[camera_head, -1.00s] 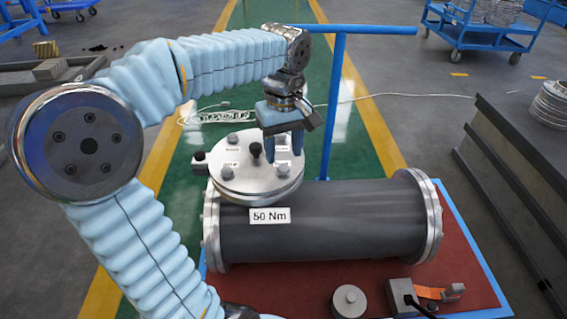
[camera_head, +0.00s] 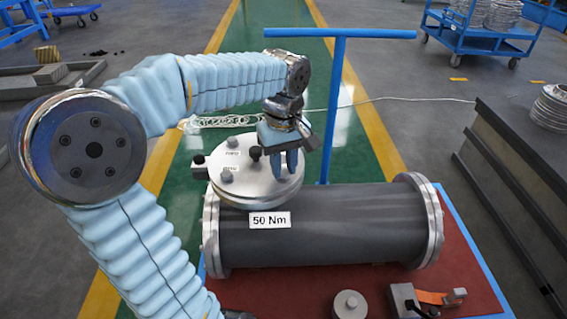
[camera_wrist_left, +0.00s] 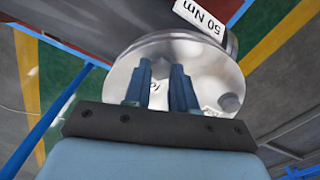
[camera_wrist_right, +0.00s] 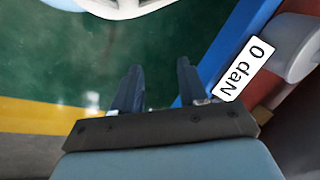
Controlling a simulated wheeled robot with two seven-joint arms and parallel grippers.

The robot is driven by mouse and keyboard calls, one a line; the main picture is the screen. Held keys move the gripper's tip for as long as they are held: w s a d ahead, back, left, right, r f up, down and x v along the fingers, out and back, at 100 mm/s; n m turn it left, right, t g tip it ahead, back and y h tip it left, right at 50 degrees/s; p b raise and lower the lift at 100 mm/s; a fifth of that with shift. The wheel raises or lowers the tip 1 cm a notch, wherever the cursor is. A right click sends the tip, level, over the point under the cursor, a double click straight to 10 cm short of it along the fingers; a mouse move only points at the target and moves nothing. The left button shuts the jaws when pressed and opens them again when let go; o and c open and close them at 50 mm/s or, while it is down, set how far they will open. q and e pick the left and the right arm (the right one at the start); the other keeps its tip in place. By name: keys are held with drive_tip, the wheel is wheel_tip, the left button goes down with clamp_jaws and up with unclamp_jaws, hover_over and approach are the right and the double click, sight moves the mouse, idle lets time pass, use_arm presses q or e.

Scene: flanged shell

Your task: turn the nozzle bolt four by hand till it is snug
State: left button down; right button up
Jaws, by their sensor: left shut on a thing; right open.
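The round metal nozzle cover (camera_head: 250,188) lies on the left end of the dark flanged shell (camera_head: 320,225). Two of its bolts show at its left, a back one (camera_head: 232,141) and a front one (camera_head: 227,177). A black knob (camera_head: 255,153) stands near the middle. My left gripper (camera_head: 284,172) points down at the cover's right side, shut on a bolt there that its fingers hide. In the left wrist view its fingers (camera_wrist_left: 160,80) reach onto the shiny cover, with another bolt (camera_wrist_left: 228,102) beside them.
A blue T-shaped post (camera_head: 334,110) stands behind the shell. A "50 Nm" label (camera_head: 270,220) is on the shell's side. A grey round weight (camera_head: 349,303) and a small block with an orange strap (camera_head: 430,297) lie on the red surface in front.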

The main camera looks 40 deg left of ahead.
sight(283, 171)
use_arm(q)
drive_tip(key=shift+m, duration=0.4)
drive_tip(key=m+p, duration=0.1)
drive_tip(key=m, duration=0.2)
drive_tip(key=shift+r+m+p, duration=0.1)
drive_tip(key=shift+m+p, duration=0.3)
drive_tip(key=m+p, duration=0.1)
drive_tip(key=m, duration=0.4)
drive_tip(key=shift+w, duration=0.1)
drive_tip(key=shift+m, duration=0.3)
drive_tip(key=c, duration=0.9)
unclamp_jaws()
wheel_tip(283, 171, up, 14)
drive_tip(key=shift+f+p, duration=0.15)
drive_tip(key=shift+p, duration=1.1)
